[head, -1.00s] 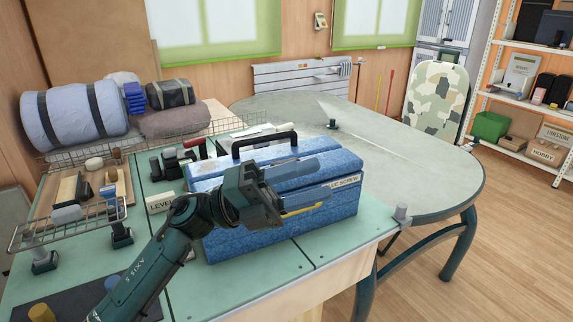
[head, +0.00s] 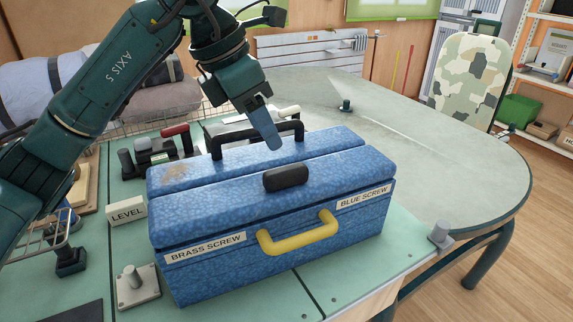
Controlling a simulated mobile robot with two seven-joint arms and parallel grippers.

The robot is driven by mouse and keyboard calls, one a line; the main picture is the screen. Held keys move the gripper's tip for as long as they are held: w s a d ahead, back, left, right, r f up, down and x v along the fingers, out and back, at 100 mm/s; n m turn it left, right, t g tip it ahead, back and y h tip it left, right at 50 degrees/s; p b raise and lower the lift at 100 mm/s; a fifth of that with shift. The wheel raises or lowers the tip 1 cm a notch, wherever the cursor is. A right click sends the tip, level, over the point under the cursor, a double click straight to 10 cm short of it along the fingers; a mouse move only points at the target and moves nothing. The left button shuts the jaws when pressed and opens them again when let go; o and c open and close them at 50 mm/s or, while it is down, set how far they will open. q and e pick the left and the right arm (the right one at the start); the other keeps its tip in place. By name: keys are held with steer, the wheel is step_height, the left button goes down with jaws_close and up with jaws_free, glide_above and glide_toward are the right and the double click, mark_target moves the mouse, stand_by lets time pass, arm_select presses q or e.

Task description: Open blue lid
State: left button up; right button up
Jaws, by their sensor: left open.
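A blue toolbox (head: 210,275) stands on the green bench, with its blue lid (head: 335,170) down. A dark knob-like grip (head: 286,177) sits on the front part of the lid. A black carry handle (head: 258,139) rises behind it. A yellow handle (head: 300,236) is on the front face, between labels reading BRASS SCREW and BLUE SCREW. My left gripper (head: 266,130) is open above the lid, behind the dark grip and near the carry handle; one finger hides the other. I cannot tell whether it touches the lid. My right gripper is not in view.
A LEVEL label (head: 127,212) and a metal post on a plate (head: 136,284) lie left of the toolbox. A clamp post (head: 440,236) stands at the bench's right corner. A round grey table (head: 440,150) behind is mostly clear.

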mark_target(285, 168)
arm_select(q)
steer(key=x, duration=1)
steer(key=shift+d, duration=0.1)
jaws_close()
steer(key=shift+w, duration=0.1)
